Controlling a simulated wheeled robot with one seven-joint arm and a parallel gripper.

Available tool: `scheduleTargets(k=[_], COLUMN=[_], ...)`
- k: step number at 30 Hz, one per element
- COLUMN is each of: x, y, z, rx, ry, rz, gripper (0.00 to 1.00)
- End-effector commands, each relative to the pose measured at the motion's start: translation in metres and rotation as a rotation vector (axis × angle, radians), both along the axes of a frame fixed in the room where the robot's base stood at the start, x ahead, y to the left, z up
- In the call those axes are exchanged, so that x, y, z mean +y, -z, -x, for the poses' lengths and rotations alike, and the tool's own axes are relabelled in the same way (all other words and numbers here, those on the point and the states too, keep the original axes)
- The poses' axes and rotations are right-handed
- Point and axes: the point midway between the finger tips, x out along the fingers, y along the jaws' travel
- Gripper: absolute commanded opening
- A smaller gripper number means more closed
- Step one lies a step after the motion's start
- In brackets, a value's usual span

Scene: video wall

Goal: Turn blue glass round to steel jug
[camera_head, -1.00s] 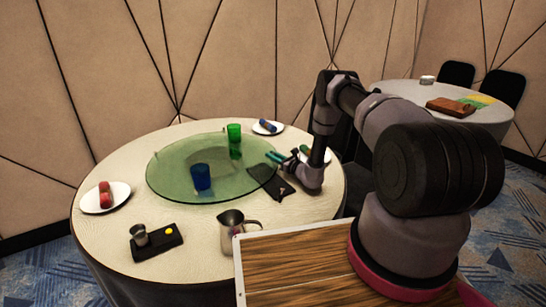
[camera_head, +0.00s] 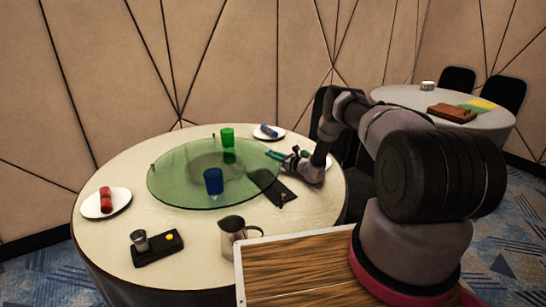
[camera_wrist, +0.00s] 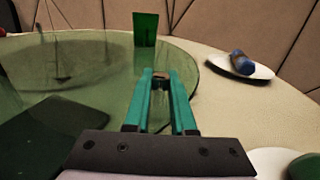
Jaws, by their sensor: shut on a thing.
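The blue glass (camera_head: 213,181) stands upright on the front part of the round green glass turntable (camera_head: 175,180). The steel jug (camera_head: 232,238) stands on the table near its front edge, off the turntable and in front of the blue glass. My gripper (camera_head: 274,155) is at the turntable's right rim. In the wrist view its teal fingers (camera_wrist: 160,76) are closed on a small brownish piece at the rim, probably a rim knob, mostly hidden between the fingertips. The blue glass is not clearly visible in the wrist view.
A black tray (camera_head: 158,248) with a metal cup lies front left.

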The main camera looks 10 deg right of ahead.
Motion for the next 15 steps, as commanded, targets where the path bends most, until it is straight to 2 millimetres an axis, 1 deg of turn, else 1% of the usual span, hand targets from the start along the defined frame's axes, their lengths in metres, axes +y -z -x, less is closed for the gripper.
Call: scheduleTargets(k=[1,2,3,4,12,15], x=[-0.0004,-0.0004,-0.0004,-0.0004,-0.0005,-0.0039], y=[-0.0002,-0.0002,-0.0002,-0.0002,-0.0001,0.0], z=[-0.0001,-0.0001,-0.0001,0.0,0.0003,0.0031], rx=[0.0,0.0,0.0,0.0,0.0,0.0], ry=[0.001,0.001,0.001,0.001,0.001,0.002], rz=[0.0,0.0,0.0,0.0,0.0,0.0], gripper=[0.0,0.35,0.5,0.53,0.53,0.53])
